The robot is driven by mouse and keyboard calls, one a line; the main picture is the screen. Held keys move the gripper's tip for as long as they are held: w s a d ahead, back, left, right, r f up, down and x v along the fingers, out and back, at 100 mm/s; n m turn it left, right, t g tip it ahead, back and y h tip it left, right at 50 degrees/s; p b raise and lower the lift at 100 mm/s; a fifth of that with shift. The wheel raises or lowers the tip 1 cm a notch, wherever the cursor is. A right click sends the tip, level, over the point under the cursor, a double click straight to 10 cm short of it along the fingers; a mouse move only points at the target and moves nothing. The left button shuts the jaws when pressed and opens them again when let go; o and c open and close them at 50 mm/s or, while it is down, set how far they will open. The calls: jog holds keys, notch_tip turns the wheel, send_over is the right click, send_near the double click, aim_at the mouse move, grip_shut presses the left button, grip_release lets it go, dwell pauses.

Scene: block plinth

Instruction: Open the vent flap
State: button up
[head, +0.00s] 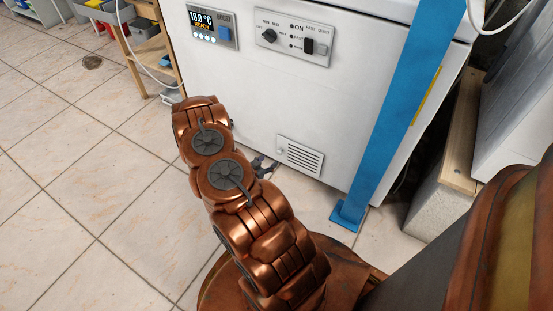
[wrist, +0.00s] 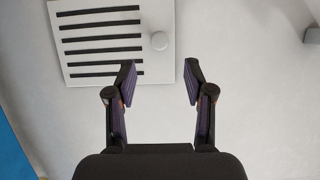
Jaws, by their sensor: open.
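The vent flap (head: 300,155) is a small white plate with dark slots, low on the front of the white cabinet. It looks flush with the cabinet front. In the wrist view the vent flap (wrist: 75,45) fills the upper left, with a round pale knob (wrist: 158,41) near its right edge. My gripper (wrist: 160,78) is open and empty, and the knob shows above the gap between its fingertips, apart from them. In the head view my gripper (head: 264,166) is mostly hidden behind my arm, just left of the vent flap.
The white cabinet (head: 330,95) carries a temperature display (head: 212,25) and a switch panel (head: 293,37). A blue strap (head: 400,100) runs down it, right of the vent. A wooden shelf (head: 138,50) stands at the back left, a concrete block (head: 436,205) at the right.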

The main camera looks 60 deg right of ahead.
aim_at(279, 154)
jog(key=b+x, duration=0.2)
jog(key=x, duration=0.4)
jog(key=shift+f, duration=0.1)
jog(key=shift+x, duration=0.85)
grip_shut()
